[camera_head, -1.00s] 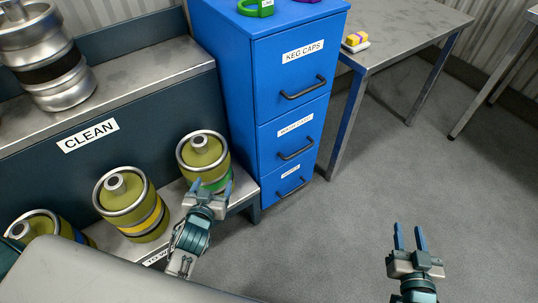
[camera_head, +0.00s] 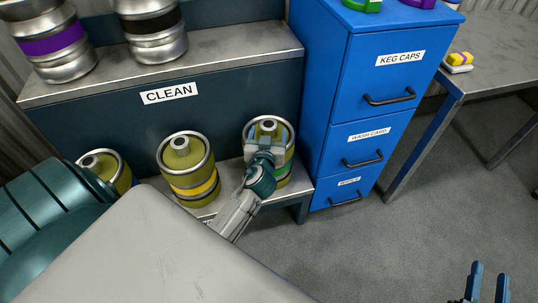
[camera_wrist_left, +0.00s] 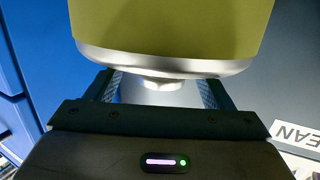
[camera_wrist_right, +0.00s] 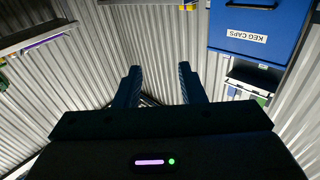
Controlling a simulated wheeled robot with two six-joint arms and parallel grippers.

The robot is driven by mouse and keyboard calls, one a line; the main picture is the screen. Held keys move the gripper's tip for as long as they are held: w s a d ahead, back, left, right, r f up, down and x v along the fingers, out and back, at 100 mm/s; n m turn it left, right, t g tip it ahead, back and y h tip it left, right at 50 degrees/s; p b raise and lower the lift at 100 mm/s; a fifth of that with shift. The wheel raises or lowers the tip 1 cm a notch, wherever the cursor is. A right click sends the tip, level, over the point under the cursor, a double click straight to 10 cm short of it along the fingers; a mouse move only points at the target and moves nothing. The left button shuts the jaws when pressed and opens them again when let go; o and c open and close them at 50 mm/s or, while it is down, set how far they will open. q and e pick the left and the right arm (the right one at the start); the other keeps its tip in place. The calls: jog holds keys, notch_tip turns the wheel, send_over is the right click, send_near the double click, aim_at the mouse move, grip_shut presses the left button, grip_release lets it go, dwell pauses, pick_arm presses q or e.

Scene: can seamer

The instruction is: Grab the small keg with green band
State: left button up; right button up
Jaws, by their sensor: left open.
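The small olive keg with the green band (camera_head: 287,160) stands upright at the right end of the lower shelf. My left gripper (camera_head: 267,133) is at its top and partly hides it. In the left wrist view the keg's olive body (camera_wrist_left: 170,28) and pale rim fill the top middle. The keg's pale neck lies between the two spread fingers of my left gripper (camera_wrist_left: 160,90); I cannot tell whether they touch it. My right gripper (camera_head: 485,283) is open and empty at the lower right, away from the kegs; it also shows in the right wrist view (camera_wrist_right: 160,88).
A yellow-banded keg (camera_head: 187,167) stands left of the green one, with another keg (camera_head: 105,168) further left, partly hidden by my arm. Larger steel kegs (camera_head: 152,32) are on the upper shelf (camera_head: 225,50). A blue cabinet (camera_head: 335,100) stands close on the right. The right floor is clear.

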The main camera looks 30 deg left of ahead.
aim_at(269, 125)
pick_arm(q)
jog(key=x, duration=0.5)
jog(key=shift+a+r, duration=0.15)
jog(key=shift+r, duration=0.1)
jog(key=shift+c, duration=0.4)
grip_shut()
jog(key=shift+r, duration=0.15)
